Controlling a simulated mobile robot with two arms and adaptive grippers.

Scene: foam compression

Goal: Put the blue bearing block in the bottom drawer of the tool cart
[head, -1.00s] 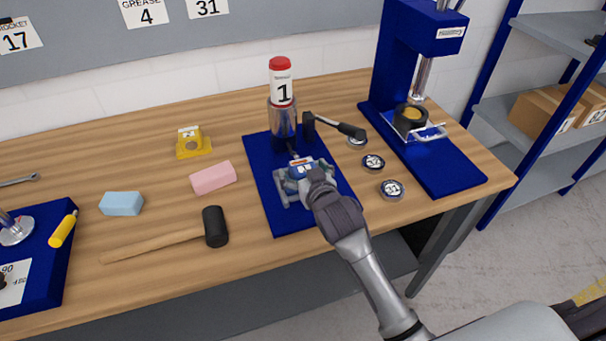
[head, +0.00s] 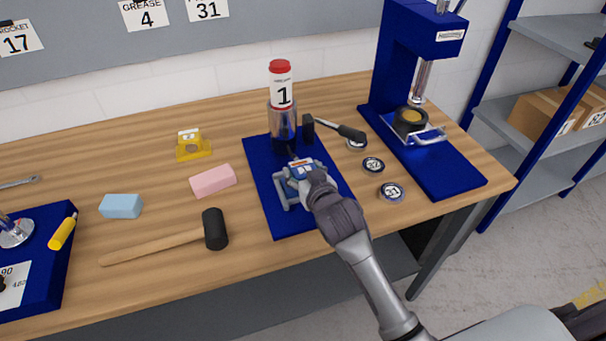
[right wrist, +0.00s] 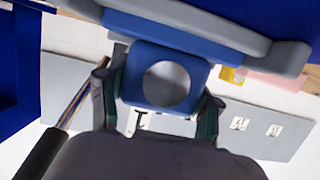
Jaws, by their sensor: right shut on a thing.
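The blue bearing block (right wrist: 192,72), with a round hole through it, is between the fingers of my right gripper (right wrist: 158,105) in the right wrist view. In the head view the block (head: 301,166) shows only as a small blue and white piece at the tip of my right gripper (head: 304,174), which is shut on it. Both are at a grey holder (head: 283,192) on the blue base plate (head: 265,205). I cannot tell whether the block still touches the holder. My left gripper, the tool cart and its bottom drawer are not in view.
A bottle marked 1 (head: 281,88) and a black-handled lever (head: 340,130) stand close behind the gripper. A blue press (head: 395,60) is at right. A mallet (head: 214,229), pink block (head: 212,181), light blue block (head: 121,206) and yellow block (head: 192,147) lie left.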

